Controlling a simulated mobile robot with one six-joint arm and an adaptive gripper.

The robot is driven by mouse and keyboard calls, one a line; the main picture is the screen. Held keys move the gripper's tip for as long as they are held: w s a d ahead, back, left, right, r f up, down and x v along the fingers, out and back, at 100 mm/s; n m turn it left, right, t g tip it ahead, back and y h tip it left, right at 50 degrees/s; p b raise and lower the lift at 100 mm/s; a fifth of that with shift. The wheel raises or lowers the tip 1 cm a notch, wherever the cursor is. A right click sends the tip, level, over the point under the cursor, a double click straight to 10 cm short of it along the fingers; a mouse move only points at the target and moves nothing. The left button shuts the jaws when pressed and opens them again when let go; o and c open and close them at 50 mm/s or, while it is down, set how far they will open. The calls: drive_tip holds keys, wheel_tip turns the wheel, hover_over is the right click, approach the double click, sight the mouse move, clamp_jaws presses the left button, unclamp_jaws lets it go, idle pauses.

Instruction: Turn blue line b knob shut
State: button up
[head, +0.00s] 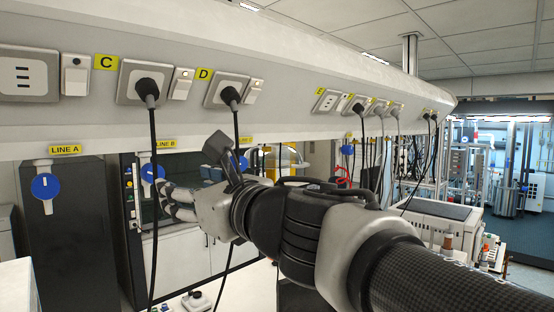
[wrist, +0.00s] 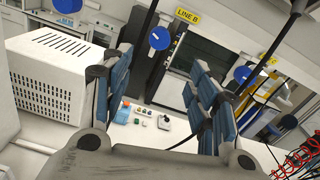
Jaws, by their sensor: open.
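The blue line B knob (head: 147,172) is a round blue disc under the yellow LINE B label (head: 165,143) in the head view. A black cable hangs across it. In the wrist view the knob (wrist: 159,38) shows above and between my fingers, apart from them, near its LINE B label (wrist: 188,13). I cannot tell clearly how its handle is turned. My gripper (head: 168,197) is just right of and below the knob in the head view. In the wrist view my gripper (wrist: 155,95) is open with nothing between its blue-padded fingers.
Another blue knob (head: 45,186) sits under the LINE A label (head: 65,149). A further blue knob (wrist: 242,74) shows right of line B in the wrist view. Black cables hang from the socket rail. A white vented box (wrist: 62,75) stands on the bench at left.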

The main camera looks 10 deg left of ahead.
sight(155, 175)
drive_tip(key=p+x, duration=0.3)
drive_tip(key=x, duration=1.3)
drive_tip(key=shift+w+a, duration=0.3)
drive_tip(key=shift+c, duration=0.3)
drive_tip(key=c, duration=1)
drive_tip(key=shift+m, duration=0.4)
drive_tip(key=m+p, duration=0.1)
drive_tip(key=m, duration=0.4)
drive_tip(key=shift+m, duration=0.3)
drive_tip(key=m+p, duration=0.1)
drive_tip(key=m, duration=0.5)
drive_tip(key=shift+s+m+p, duration=0.1)
drive_tip(key=shift+m+p, duration=0.2)
drive_tip(key=shift+p, duration=0.05)
